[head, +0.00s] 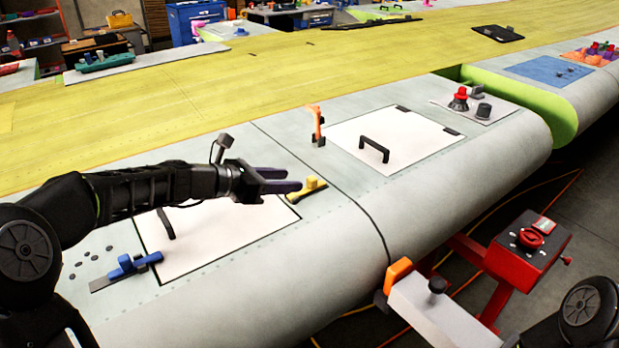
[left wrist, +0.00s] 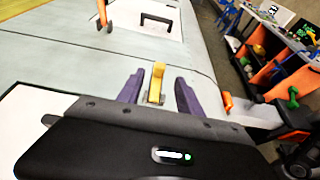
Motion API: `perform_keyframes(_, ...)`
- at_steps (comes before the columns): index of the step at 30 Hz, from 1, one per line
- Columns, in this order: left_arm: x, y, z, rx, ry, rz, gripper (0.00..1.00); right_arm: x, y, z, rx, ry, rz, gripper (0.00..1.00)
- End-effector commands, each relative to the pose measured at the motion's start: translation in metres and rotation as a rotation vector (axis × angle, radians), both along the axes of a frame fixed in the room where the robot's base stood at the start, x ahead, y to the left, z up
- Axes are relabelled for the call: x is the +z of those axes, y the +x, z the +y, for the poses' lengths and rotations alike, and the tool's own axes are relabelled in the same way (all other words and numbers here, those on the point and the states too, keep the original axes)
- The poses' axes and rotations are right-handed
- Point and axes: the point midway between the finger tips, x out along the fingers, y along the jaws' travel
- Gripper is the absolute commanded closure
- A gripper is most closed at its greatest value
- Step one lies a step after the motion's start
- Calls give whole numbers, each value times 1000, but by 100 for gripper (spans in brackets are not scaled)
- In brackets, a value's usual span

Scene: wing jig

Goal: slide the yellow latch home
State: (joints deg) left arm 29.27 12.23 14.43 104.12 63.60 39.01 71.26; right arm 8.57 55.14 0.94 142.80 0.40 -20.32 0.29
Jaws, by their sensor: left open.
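The yellow latch (head: 311,186) sits on the wing surface at the right edge of the near white panel (head: 215,235). My left gripper (head: 298,181) is open, just left of the latch, with its fingers pointing at it. In the left wrist view, the latch (left wrist: 157,80) stands between the two purple fingers (left wrist: 157,92), and I see a gap on both sides. I cannot tell whether a finger touches it. My right gripper is not in view; part of my right arm shows at the lower right of the head view.
A blue latch (head: 130,265) lies at the panel's left side. An orange upright clamp (head: 317,125) and a second white panel (head: 395,137) with a black handle lie beyond. A red control box (head: 527,238) stands off the wing's front edge.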

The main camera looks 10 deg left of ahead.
Motion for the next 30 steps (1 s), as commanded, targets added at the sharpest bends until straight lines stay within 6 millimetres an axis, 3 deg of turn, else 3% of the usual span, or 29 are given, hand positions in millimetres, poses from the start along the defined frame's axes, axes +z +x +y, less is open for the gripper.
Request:
perform_keyframes(8, -7, 11, -9, -2, 0, 0, 57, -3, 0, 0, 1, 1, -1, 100)
perform_keyframes(21, -29, 53, -45, -2, -1, 0, 57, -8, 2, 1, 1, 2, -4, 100)
perform_keyframes(30, -30, 56, -46, 0, 0, 0, 57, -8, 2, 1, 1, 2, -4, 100)
